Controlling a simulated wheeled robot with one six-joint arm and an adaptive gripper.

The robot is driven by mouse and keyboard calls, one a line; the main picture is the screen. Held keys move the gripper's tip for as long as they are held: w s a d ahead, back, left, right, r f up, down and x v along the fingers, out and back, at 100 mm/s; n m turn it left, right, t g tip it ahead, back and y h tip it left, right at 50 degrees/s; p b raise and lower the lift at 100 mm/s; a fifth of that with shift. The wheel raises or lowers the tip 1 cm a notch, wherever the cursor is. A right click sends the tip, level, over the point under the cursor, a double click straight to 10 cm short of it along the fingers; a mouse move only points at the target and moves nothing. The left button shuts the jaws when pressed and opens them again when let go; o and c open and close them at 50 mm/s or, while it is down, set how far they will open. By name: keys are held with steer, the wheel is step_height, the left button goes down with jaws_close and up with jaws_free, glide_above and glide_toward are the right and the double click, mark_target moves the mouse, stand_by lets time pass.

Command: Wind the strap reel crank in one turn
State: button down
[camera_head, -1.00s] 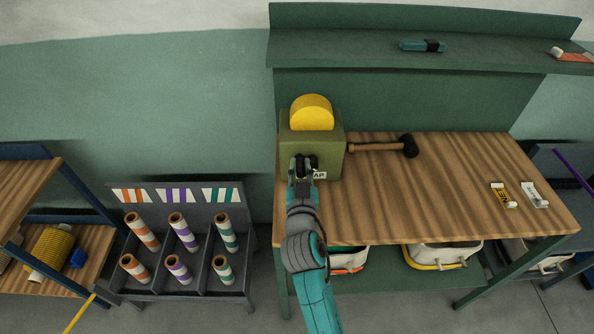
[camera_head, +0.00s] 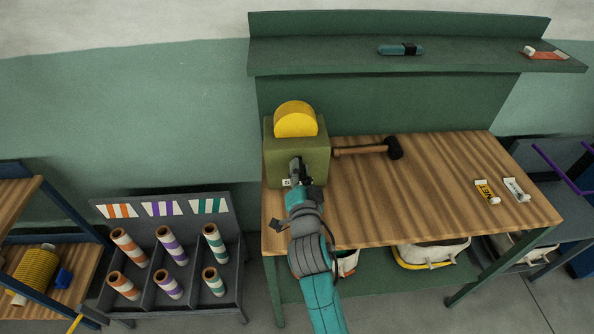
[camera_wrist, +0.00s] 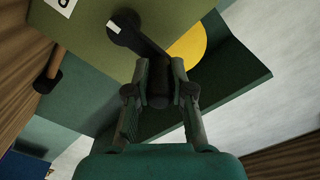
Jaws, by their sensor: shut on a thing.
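The strap reel is an olive-green box (camera_head: 313,157) with a yellow disc (camera_head: 296,121) on top, at the left end of the workbench. Its dark crank arm (camera_wrist: 138,36) runs from a hub with a white mark on the box face, in the wrist view. My gripper (camera_wrist: 159,88) is shut on the dark crank handle (camera_wrist: 157,100) at the end of that arm. In the head view my gripper (camera_head: 299,172) is in front of the box and hides most of the crank and part of the white label.
A mallet (camera_head: 365,150) lies right of the reel on the wooden bench top (camera_head: 420,190). Two labelled pieces (camera_head: 487,191) lie at the bench's right end. A teal tool (camera_head: 400,49) lies on the upper shelf. A rack of striped rolls (camera_head: 170,262) stands left of the bench.

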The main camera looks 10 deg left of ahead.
steer(key=shift+d+f, duration=0.1)
stand_by(0.4)
steer(key=c, duration=1)
jaws_free()
steer(key=v, duration=1.2)
